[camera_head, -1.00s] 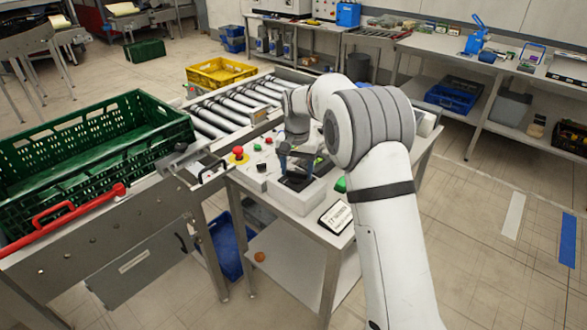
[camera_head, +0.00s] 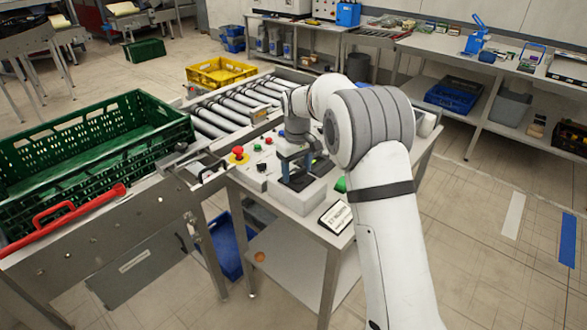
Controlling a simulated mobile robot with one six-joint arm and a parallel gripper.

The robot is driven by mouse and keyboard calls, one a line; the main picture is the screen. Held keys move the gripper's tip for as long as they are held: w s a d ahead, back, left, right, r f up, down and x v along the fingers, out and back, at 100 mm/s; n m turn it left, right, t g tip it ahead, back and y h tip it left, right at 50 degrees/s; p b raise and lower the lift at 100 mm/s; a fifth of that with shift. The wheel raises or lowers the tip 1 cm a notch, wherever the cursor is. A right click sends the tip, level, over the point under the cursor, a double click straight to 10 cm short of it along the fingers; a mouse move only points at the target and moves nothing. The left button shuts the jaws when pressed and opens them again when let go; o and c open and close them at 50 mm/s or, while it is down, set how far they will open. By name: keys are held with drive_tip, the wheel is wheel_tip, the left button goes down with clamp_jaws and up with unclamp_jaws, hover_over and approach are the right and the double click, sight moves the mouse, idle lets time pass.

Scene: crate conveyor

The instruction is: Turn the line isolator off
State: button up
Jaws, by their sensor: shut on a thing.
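A low light-grey box (camera_head: 308,199) with a dark top plate stands on the steel table, and I take it to be the line isolator. My gripper (camera_head: 295,175) points down over the dark plate with its blue-tipped fingers at the plate. It is shut on the isolator's handle, which the fingers mostly hide. The handle's exact angle cannot be told from this view.
A red mushroom button (camera_head: 238,151) on a yellow base and small buttons sit left of the box. A green crate (camera_head: 90,150) and rollers (camera_head: 228,110) are on the left.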

sight(297, 171)
drive_tip(key=shift+w+r+n, duration=0.15)
drive_tip(key=shift+r+n, duration=0.05)
drive_tip(key=shift+n, duration=0.9)
drive_tip(key=o, duration=1)
drive_tip(key=shift+f, duration=0.1)
wheel_tip(297, 171, up, 7)
drive_tip(key=shift+b, duration=0.45)
drive_tip(key=shift+r, duration=0.4)
